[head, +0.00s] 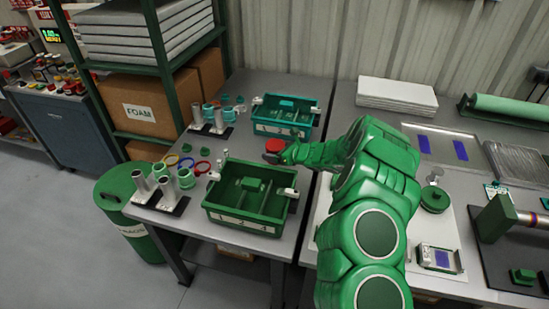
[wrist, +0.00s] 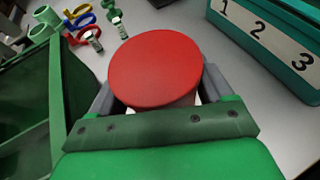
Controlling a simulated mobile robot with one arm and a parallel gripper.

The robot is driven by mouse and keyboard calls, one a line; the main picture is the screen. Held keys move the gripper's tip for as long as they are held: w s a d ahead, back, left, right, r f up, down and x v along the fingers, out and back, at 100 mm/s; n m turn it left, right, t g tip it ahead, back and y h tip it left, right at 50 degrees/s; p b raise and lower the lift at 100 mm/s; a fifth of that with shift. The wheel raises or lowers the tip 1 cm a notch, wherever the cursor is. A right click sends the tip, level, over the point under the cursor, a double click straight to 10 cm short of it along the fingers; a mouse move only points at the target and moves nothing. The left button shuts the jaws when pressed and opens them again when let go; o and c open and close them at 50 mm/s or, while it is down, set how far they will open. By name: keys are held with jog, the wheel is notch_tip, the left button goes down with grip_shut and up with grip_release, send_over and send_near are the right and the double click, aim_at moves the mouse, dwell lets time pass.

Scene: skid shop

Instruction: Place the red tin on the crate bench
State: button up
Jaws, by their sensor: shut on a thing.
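The red tin (head: 274,146) is between the jaws of my gripper (head: 278,154), over the left bench (head: 185,229) with the crates, in the gap between the two crates. In the wrist view the tin's round red top (wrist: 155,72) fills the middle, with a grey finger on each side; its lower part is mostly hidden by my gripper (wrist: 160,92). I cannot tell whether the tin touches the bench top.
A green divided crate (head: 248,202) stands in front of the tin and a teal crate (head: 285,117) behind it. Bare bench top shows around the tin. A second bench (head: 345,118) adjoins on the right.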

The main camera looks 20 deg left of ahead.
jog(key=shift+w+a+f, duration=0.2)
jog(key=shift+w+f, duration=0.05)
jog(key=shift+w+f, duration=0.1)
jog(key=shift+w+a+f, duration=0.1)
jog(key=shift+f, duration=1.55)
jog(key=o, duration=1.1)
jog(key=shift+f, duration=0.1)
